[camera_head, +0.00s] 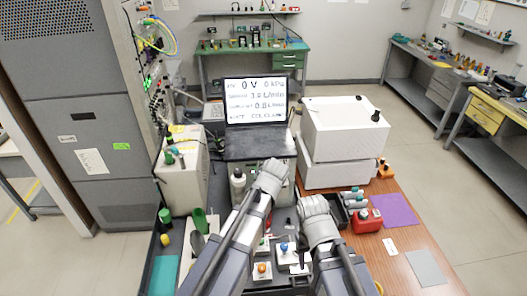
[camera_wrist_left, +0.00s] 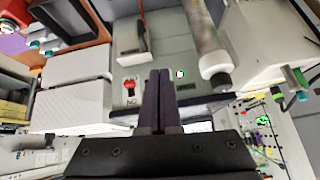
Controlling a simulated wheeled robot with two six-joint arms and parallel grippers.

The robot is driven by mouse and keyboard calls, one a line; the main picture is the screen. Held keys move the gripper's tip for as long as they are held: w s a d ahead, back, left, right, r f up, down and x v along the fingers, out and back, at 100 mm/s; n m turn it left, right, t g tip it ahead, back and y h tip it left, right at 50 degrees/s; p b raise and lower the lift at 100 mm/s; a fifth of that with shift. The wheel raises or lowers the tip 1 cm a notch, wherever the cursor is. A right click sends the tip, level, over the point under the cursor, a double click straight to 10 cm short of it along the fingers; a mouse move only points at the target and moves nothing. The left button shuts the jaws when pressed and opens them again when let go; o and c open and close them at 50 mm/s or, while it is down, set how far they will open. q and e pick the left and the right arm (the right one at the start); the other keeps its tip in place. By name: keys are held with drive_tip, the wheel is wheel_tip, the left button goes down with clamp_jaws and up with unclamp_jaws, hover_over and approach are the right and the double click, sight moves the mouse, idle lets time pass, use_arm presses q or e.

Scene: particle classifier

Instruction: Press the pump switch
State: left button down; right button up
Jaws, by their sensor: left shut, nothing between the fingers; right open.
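In the left wrist view a grey-green panel shows a small red switch (camera_wrist_left: 130,84) on a white plate. A small round button with a white and green face (camera_wrist_left: 180,73) sits on the same panel. I cannot tell which of the two is the pump switch. My left gripper (camera_wrist_left: 160,73) is shut and empty, its tips appearing between these two controls; contact cannot be told. In the head view its wrist is in front of the box below the laptop, and its fingers are hidden. My right gripper (camera_head: 304,258) is open, pointing down, nearer than the left.
A laptop (camera_head: 254,113) showing readings stands behind my left wrist. White boxes (camera_head: 345,128) stand to its right, a beige box (camera_head: 182,172) to its left. A white bottle (camera_wrist_left: 213,55) is close beside the left fingers. A red box (camera_head: 367,221) and purple sheet (camera_head: 394,210) lie at right.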

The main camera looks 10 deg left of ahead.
use_arm(q)
drive_tip(key=w+a+r+n+t+p, duration=0.1)
drive_tip(key=w+r+p, duration=0.1)
drive_tip(key=w+r, duration=0.3)
drive_tip(key=shift+t, duration=0.3)
use_arm(e)
wheel_tip(320, 180, up, 3)
drive_tip(key=shift+r, duration=0.1)
use_arm(q)
drive_tip(key=shift+a, duration=0.1)
drive_tip(key=b+x, duration=0.7)
drive_tip(key=x, duration=0.3)
drive_tip(key=shift+a+r, duration=0.1)
use_arm(e)
wheel_tip(320, 180, down, 7)
